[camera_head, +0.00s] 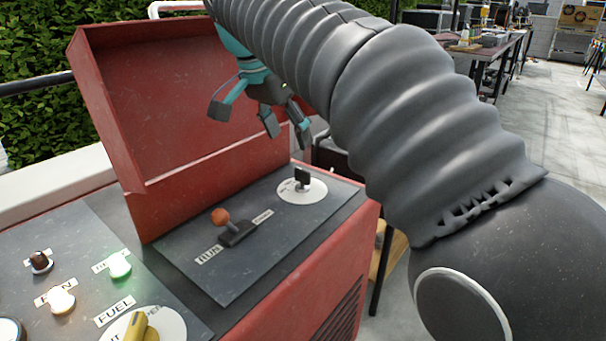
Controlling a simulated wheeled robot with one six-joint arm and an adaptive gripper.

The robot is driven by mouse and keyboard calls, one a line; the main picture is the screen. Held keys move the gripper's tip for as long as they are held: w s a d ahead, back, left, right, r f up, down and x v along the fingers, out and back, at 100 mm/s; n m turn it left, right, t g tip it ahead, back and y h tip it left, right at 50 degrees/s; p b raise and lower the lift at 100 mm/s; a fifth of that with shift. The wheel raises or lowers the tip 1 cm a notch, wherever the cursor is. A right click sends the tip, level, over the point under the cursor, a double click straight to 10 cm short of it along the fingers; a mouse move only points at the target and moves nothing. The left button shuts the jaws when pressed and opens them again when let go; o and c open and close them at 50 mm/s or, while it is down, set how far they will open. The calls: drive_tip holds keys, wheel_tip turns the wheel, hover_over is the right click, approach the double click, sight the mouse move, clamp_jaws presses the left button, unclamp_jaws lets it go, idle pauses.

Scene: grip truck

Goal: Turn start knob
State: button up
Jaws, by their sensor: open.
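A black key-like knob (302,178) stands on a round white plate (316,191) at the far right end of the dark control panel; it looks like the start knob, but the print on the plate is too small to read. My gripper (262,120), dark grey with teal parts, is open and empty in front of the raised red lid, above and to the left of this knob. Its fingers point down and appear apart from the knob. My arm covers part of the view to the right of the gripper.
The red lid (165,100) stands open behind the panel. An orange-balled lever (229,225) is left of the knob. A yellow fuel knob (141,328), a lit green button (119,264) and other buttons are nearer. A cluttered table (484,50) stands far right.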

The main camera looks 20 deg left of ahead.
sight(303, 170)
drive_tip(key=b+x, duration=0.2)
drive_tip(key=x, duration=0.7)
drive_tip(key=shift+w+f, duration=0.1)
drive_tip(key=shift+f, duration=0.3)
drive_tip(key=shift+d, duration=0.1)
drive_tip(key=c, duration=1.1)
